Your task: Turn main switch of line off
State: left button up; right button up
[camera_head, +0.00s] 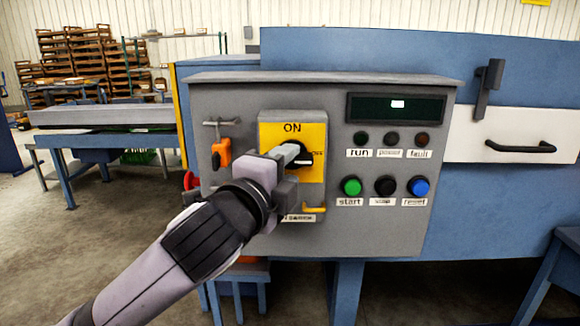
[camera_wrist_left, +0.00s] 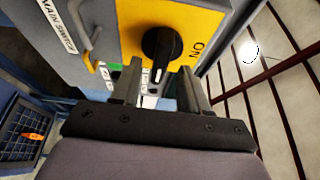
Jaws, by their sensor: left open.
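The main switch is a black rotary knob (camera_head: 305,158) on a yellow plate (camera_head: 312,132) on the grey control box. ON is printed at the top of the plate and OFF at its right. In the left wrist view the knob (camera_wrist_left: 158,45) has its white mark pointing away from ON, toward the OFF side. My left gripper (camera_head: 290,155) is in front of the plate and covers part of the knob. In the left wrist view its fingers (camera_wrist_left: 160,70) are spread, with the knob beyond the gap. I cannot tell whether they touch it. My right gripper is not in view.
An orange padlock (camera_head: 221,154) hangs left of the plate, above a red button (camera_head: 191,181). A yellow hasp (camera_head: 314,208) sits below the plate. The green start (camera_head: 351,186), black (camera_head: 385,186) and blue reset (camera_head: 418,186) buttons are to the right, under a dark display (camera_head: 372,108).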

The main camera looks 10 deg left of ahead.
pick_arm(q)
jog(key=s, duration=0.2)
jog(key=s+a, duration=0.1)
jog(key=s, duration=0.2)
jog(key=shift+s+b, duration=0.15)
jog(key=shift+b, duration=0.15)
notch_tip(320, 180, down, 26)
jog(key=s+a+n+g, duration=0.15)
jog(key=n+g, duration=0.25)
jog(key=n, duration=0.5)
jog(key=s+a+f+n+g, duration=0.1)
jog(key=s+a+f+n, duration=0.2)
jog(key=s+f, duration=0.5)
jog(key=s+a+f+n+g+y, duration=0.1)
jog(key=s+f+n, duration=0.5)
jog(key=f, duration=0.7)
jog(key=shift+s+a+g, duration=0.6)
jog(key=shift+s+a, duration=0.45)
jog(key=shift+s, duration=0.2)
